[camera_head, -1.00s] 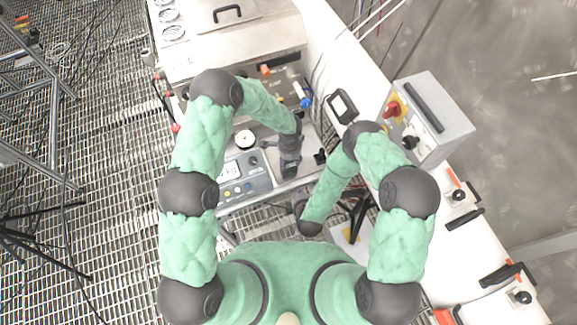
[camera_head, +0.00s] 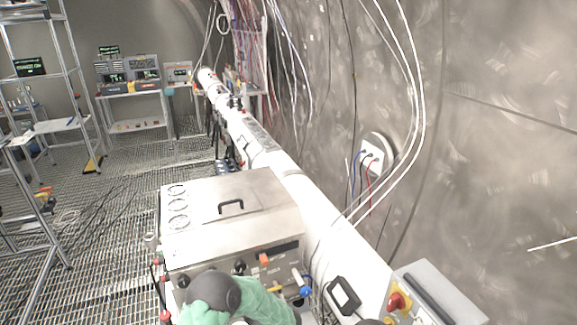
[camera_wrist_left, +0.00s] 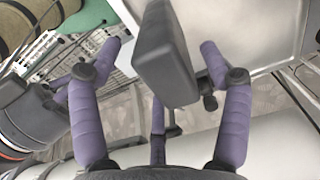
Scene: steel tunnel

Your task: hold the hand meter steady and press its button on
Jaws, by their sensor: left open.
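In the left wrist view, my left gripper (camera_wrist_left: 158,60) is open, its purple fingers spread on both sides. A dark grey block-shaped object (camera_wrist_left: 165,55) stands between the fingers, close to the camera. It may be the hand meter seen from the back or edge; no screen or button shows, and I cannot tell whether the fingers touch it. In the head view, only an upper part of my left arm shows at the bottom edge. My right gripper is not in view.
A steel cabinet (camera_head: 228,215) with a top handle and gauges stands ahead. A black-framed item (camera_head: 343,297) and a grey switch box (camera_head: 437,298) with a red-yellow knob are at lower right. A white pipe (camera_head: 325,215) runs along the wall.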

